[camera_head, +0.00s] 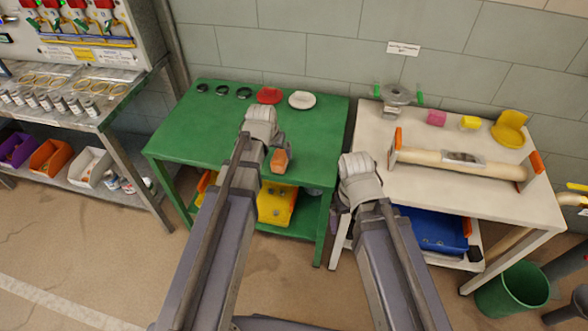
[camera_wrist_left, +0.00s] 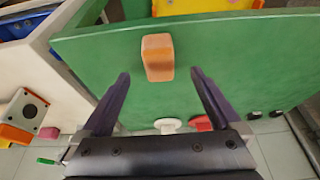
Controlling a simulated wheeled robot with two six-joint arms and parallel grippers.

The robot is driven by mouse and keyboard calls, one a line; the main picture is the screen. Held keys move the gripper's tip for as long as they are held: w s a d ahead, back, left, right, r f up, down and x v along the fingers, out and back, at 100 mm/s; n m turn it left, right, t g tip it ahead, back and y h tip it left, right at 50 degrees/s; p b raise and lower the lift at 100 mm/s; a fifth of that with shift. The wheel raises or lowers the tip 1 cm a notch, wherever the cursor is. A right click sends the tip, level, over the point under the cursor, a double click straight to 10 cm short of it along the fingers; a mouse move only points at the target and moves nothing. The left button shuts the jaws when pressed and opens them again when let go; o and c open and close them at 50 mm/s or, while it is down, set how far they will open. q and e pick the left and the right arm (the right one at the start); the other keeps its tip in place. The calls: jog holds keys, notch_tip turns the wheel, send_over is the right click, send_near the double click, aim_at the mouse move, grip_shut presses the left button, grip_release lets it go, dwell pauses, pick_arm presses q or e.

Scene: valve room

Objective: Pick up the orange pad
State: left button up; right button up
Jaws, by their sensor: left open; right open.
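The orange pad (camera_head: 279,161) lies on the green table (camera_head: 185,138), close to its front edge. In the left wrist view the orange pad (camera_wrist_left: 158,57) shows as a small block with rounded corners. My left gripper (camera_wrist_left: 160,76) is open and empty, with one dark finger on each side of the pad's line; I see no contact. In the head view my left wrist hangs over the table just left of the pad, and its fingers are mostly hidden. My right gripper (camera_head: 340,207) is partly hidden below its wrist, between the two tables, and is away from the pad.
A red piece (camera_head: 269,95), a white disc (camera_head: 302,100) and several black rings line the green table's back. The white table (camera_head: 375,139) at right holds a beige pipe (camera_head: 420,157), a pink block (camera_head: 436,118) and yellow pieces. A yellow bin (camera_head: 277,206) stands on the shelf below.

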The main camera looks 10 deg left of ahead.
aim_at(280, 156)
pick_arm(q)
jog(key=shift+w, duration=0.2)
jog(key=shift+b+x, duration=1.1)
jog(key=shift+x, duration=0.1)
jog(key=b+x, duration=0.5)
jog(key=shift+w+d+f, duration=0.1)
jog(key=shift+w+f, duration=0.05)
jog(key=shift+w, duration=0.25)
pick_arm(e)
notch_tip(280, 156, down, 7)
jog(key=shift+d, duration=0.25)
pick_arm(q)
jog(key=c, duration=1.4)
